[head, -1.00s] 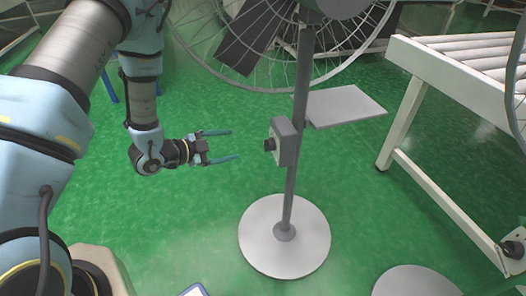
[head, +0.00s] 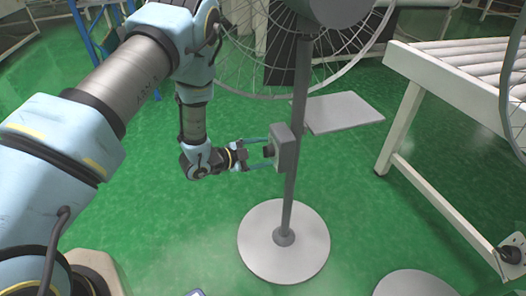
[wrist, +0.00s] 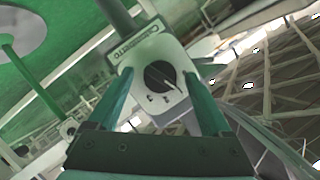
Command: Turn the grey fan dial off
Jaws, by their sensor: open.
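The grey fan dial is a dark round knob (head: 269,151) on the left face of a grey control box (head: 285,148) fixed to the fan's post (head: 298,85). In the wrist view the knob (wrist: 159,76) sits on the light box face, with small marks below it that are too small to read. My gripper (head: 265,154) is open, its two teal fingers pointing at the box, one on either side of the knob. In the wrist view my gripper's fingertips (wrist: 157,82) flank the knob with gaps. I cannot tell whether they touch the box face.
The fan's round base (head: 258,242) stands on the green floor below. A grey plate (head: 343,112) lies to the right of the post, and a white roller conveyor (head: 455,75) stands farther right. The fan's wire cage (head: 345,50) is above. Another dial box (head: 511,252) shows at lower right.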

